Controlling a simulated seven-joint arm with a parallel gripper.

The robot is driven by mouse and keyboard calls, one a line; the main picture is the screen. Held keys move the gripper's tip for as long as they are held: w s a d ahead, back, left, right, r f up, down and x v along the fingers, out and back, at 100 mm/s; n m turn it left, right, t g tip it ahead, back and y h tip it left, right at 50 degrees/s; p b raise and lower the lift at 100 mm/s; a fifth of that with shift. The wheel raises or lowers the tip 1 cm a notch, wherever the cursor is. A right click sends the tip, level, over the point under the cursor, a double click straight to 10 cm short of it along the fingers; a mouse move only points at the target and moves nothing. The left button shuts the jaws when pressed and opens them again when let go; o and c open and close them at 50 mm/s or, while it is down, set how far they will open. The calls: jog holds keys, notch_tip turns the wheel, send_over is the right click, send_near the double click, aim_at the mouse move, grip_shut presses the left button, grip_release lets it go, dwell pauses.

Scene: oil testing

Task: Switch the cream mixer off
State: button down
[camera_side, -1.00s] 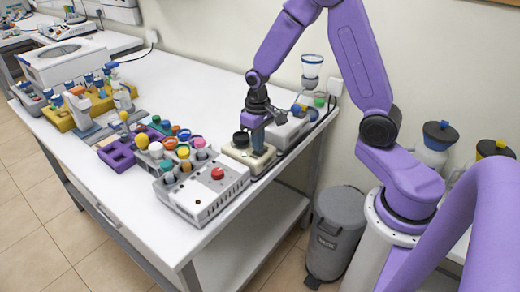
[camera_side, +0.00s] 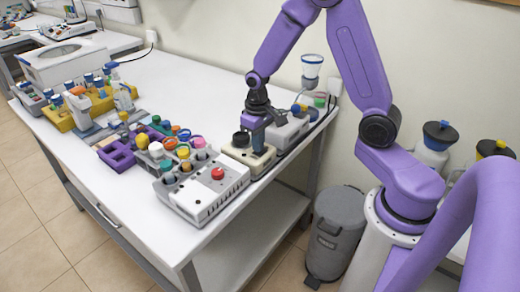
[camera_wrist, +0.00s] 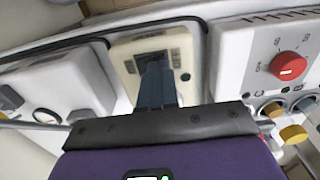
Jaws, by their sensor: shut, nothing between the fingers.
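The cream mixer (camera_side: 262,163) is a small cream-coloured box with a black round cup head on its left end, standing near the right edge of the white bench. In the wrist view the cream mixer (camera_wrist: 188,48) lies straight ahead, with a dark panel on its top. My gripper (camera_side: 258,148) is shut and empty, pointing down over the mixer's right part. Its fingers also show in the wrist view (camera_wrist: 155,68), with tips at the dark panel. The fingers cover part of this panel, so I cannot tell whether they touch it or how the switch is set.
A white heater box with a red knob (camera_side: 217,174) and several capped bottles stands left of the mixer. A grey-white device (camera_side: 287,133) stands close behind right. A purple rack (camera_side: 117,155) sits further left.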

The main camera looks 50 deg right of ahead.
notch_tip(320, 180, up, 6)
jog(key=shift+r, duration=0.2)
dwell(0.6)
jog(key=shift+a, duration=0.15)
jog(key=s+a+r+n, duration=0.4)
jog(key=s+a+n, duration=0.3)
jog(key=s, duration=0.4)
jog(key=s+a+r+n, duration=0.1)
jog(key=s+n, duration=0.4)
jog(key=s, duration=0.9)
jog(key=shift+s+a+r+n, duration=0.25)
jog(key=shift+a+n, duration=0.05)
jog(key=c, duration=1.8)
grip_release()
